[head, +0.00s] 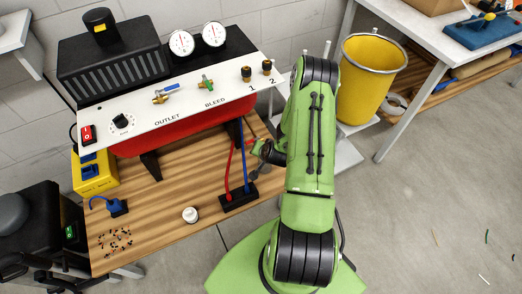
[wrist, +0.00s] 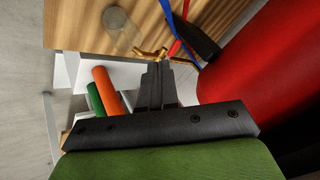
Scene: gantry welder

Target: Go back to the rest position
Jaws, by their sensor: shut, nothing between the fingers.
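My green arm reaches over the right end of the wooden bench (head: 150,215) in the head view. My gripper (wrist: 158,66) shows in the wrist view with its two dark fingers together and nothing between them. In the head view the gripper is mostly hidden behind my arm. A red tank (wrist: 265,65) is close on the right in the wrist view. Small brass-coloured parts (wrist: 150,53) show near the fingertips; whether they touch the fingers I cannot tell.
The white panel (head: 170,105) with knobs, valves and gauges sits above the tank. A black block (head: 238,197) holds red and blue lines. A yellow bin (head: 368,80) stands right of my arm. Orange (wrist: 107,90) and green cylinders show below the bench edge. Floor at right is mostly clear.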

